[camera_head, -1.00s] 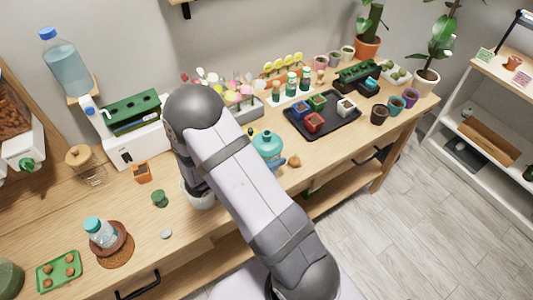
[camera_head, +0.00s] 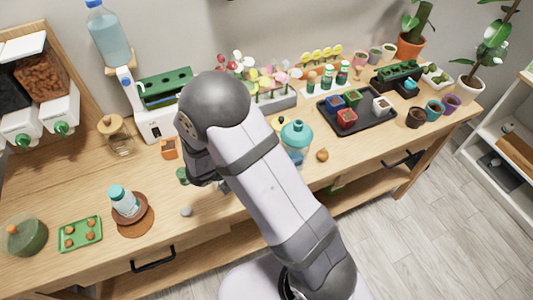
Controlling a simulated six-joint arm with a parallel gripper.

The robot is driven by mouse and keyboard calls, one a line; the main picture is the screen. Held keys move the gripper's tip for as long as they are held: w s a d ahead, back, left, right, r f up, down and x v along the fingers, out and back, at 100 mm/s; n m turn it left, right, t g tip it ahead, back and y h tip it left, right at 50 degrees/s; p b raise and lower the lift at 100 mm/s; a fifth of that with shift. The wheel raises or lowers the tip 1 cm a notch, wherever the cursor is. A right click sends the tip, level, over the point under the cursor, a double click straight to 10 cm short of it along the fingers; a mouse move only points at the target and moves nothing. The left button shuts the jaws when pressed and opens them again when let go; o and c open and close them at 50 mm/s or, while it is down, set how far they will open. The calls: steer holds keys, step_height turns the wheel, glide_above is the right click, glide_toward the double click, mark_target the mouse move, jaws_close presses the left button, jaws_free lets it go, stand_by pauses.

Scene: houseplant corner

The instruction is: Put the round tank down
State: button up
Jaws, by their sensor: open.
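What looks like the round tank (camera_head: 297,139), a rounded clear-blue vessel with a teal top, stands upright on the wooden bench right of my arm. Its lower part is partly hidden by the arm. My gripper (camera_head: 203,180) is at the end of the dark wrist, low over the bench, left of the tank and apart from it. It is open; its fingers are mostly hidden behind my own arm, and I see nothing held in it.
The bench (camera_head: 75,195) is crowded along the back. A green cup (camera_head: 182,175) and a grey pebble (camera_head: 186,212) are near my gripper. A small bottle (camera_head: 124,202) stands on a brown saucer. A black tray (camera_head: 372,124) with small pots lies right.

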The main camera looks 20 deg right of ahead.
steer(key=b+v, duration=0.1)
steer(key=v, duration=0.4)
steer(key=shift+s+a+r, duration=0.1)
steer(key=shift+a, duration=0.15)
steer(key=w+a+r+n+t+y+p, duration=0.2)
steer(key=w+a+n+t+y, duration=0.15)
steer(key=w, duration=0.25)
steer(key=w+a+r+n+t+y+p, duration=0.2)
steer(key=w+a+r+t+y+p, duration=0.1)
steer(key=w+y, duration=0.2)
steer(key=s+a+r+n+g+y+p, duration=0.2)
steer(key=s+a+n+y+p, duration=0.15)
steer(key=a+y, duration=0.2)
steer(key=s+d+r+n+g+p, duration=0.1)
steer(key=s+d+n+g+p, duration=0.2)
steer(key=s, duration=0.7)
steer(key=s+d+r+n+g, duration=0.25)
steer(key=s+d+g, duration=0.2)
steer(key=s, duration=0.65)
step_height(320, 180, down, 6)
steer(key=a+b, duration=0.1)
steer(key=b, duration=0.4)
steer(key=shift+n+h, duration=0.4)
steer(key=shift+n, duration=0.05)
